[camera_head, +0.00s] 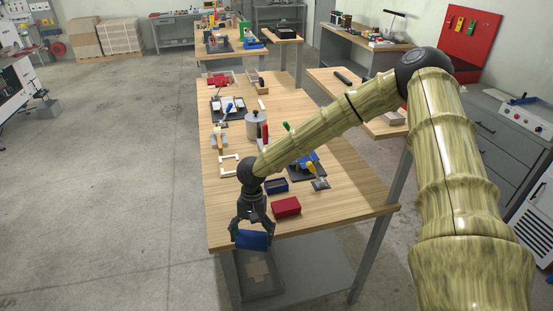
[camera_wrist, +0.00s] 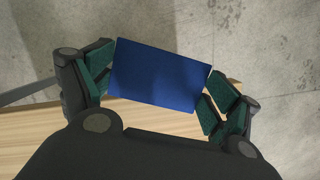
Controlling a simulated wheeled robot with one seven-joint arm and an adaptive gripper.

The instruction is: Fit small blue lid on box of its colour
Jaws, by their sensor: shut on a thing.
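My gripper (camera_head: 250,231) is shut on a blue lid (camera_head: 252,240), at the near left corner of the wooden table. In the wrist view the lid (camera_wrist: 160,74) shows as a flat blue rectangle between the green-padded fingers, over the table's edge and the floor. An open dark blue box (camera_head: 276,186) sits on the table behind and to the right of my gripper. A red box (camera_head: 286,207) stands on the table to the right of the gripper, in front of the blue box. The lid is apart from both.
The wooden table (camera_head: 340,205) has clear room at its front right. A dark tray with a blue and yellow item (camera_head: 308,165) lies behind the blue box. A cream frame (camera_head: 229,164), a grey canister (camera_head: 256,124) and several tools stand farther back.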

